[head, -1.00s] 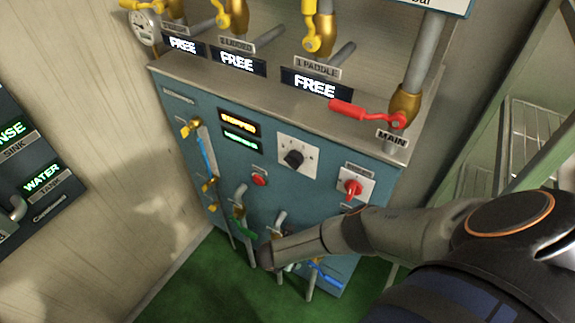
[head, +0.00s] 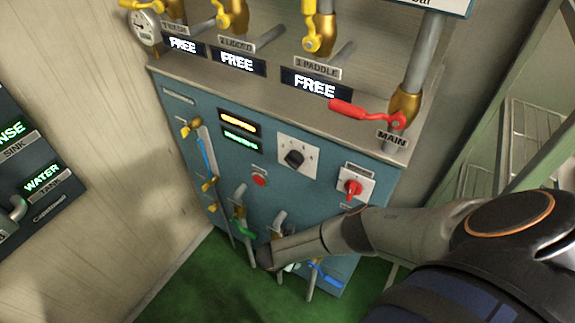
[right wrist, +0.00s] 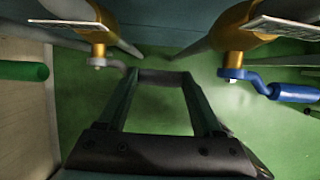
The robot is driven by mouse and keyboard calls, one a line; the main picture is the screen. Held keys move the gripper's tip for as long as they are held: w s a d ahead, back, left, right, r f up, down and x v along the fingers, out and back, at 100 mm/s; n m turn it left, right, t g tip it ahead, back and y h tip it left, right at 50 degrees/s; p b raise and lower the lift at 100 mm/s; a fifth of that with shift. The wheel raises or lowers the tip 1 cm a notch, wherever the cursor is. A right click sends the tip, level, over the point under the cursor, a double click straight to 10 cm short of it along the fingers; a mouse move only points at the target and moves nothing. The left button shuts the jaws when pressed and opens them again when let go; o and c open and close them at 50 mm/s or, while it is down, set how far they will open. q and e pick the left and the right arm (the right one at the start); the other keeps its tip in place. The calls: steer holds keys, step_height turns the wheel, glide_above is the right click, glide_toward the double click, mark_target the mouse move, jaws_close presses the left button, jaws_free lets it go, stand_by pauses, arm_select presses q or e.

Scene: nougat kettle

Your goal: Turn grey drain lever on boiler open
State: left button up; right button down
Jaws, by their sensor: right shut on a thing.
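The boiler (head: 222,175) is a blue cabinet with a steel top. The grey drain lever (right wrist: 122,67) bends out from a brass valve (right wrist: 90,42) low on the boiler's front. My right gripper (right wrist: 160,82) is shut on its grey handle, which lies across between the fingertips in the right wrist view. In the head view, my right arm covers the lever and most of the gripper. My left gripper is in neither view.
A green lever (head: 243,229) is left of my right gripper; a blue lever (head: 326,275) is to its right and also shows in the wrist view (right wrist: 293,92). Wire shelving (head: 535,130) stands at right. The green floor (head: 185,285) is clear in front.

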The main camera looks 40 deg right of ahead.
steer(key=shift+f, duration=0.15)
steer(key=shift+s+f+t, duration=0.2)
steer(key=shift+f+t, duration=0.1)
steer(key=shift+t, duration=0.2)
steer(key=shift+s+f+t+y, duration=0.1)
steer(key=shift+f+t+y, duration=0.4)
steer(key=shift+f, duration=0.05)
steer(key=shift+f+m+t+b, duration=0.3)
steer(key=shift+f+t+b, duration=0.25)
steer(key=shift+f+t, duration=0.05)
steer(key=shift+f+t+y+b, duration=0.3)
steer(key=shift+b, duration=0.1)
steer(key=shift+f+t+b, duration=0.25)
steer(key=shift+t+b, duration=0.05)
steer(key=shift+b, duration=0.05)
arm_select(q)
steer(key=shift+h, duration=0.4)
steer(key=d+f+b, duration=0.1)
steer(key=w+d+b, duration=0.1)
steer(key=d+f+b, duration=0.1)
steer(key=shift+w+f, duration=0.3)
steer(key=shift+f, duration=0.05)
arm_select(e)
steer(key=shift+w+f+m+t+y, duration=0.3)
steer(key=shift+f+m+t+y, duration=0.1)
steer(key=shift+t, duration=0.5)
